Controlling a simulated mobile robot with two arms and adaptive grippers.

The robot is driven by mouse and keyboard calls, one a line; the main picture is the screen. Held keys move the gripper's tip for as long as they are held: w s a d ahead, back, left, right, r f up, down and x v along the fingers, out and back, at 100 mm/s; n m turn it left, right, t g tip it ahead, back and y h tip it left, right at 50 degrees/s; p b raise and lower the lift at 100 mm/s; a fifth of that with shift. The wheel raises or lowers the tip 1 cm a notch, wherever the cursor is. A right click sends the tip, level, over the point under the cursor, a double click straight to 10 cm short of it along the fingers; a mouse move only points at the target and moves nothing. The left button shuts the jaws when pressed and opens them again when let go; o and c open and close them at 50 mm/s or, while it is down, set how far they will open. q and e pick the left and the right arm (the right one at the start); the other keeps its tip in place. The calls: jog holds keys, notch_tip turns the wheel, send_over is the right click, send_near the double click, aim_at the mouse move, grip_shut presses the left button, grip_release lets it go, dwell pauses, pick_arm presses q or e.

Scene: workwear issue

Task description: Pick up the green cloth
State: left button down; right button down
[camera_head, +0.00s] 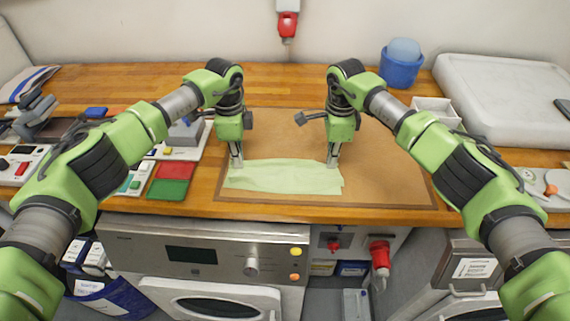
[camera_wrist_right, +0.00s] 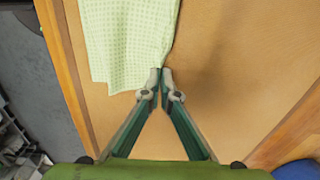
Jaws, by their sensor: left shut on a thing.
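The pale green cloth (camera_head: 285,177) lies spread on the brown mat, wider than deep, with slight wrinkles. My left gripper (camera_head: 236,163) points down at the cloth's left end and is shut on its edge. My right gripper (camera_head: 333,163) points down at the right end. In the right wrist view, the fingertips of the right gripper (camera_wrist_right: 161,76) are close together at a gathered corner of the waffle-textured cloth (camera_wrist_right: 125,40), shut on it. The cloth appears to rest on the mat. The exact grip at the left fingertips is too small to see.
The brown mat (camera_head: 390,180) is bare to the right of the cloth. Red (camera_head: 175,170) and green (camera_head: 169,190) pads lie to the left. A blue tub (camera_head: 401,70) and a white case (camera_head: 500,90) stand at the back right. The counter edge is close in front.

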pick_arm(q)
jog(key=shift+s+a+f, duration=0.1)
dwell(0.7)
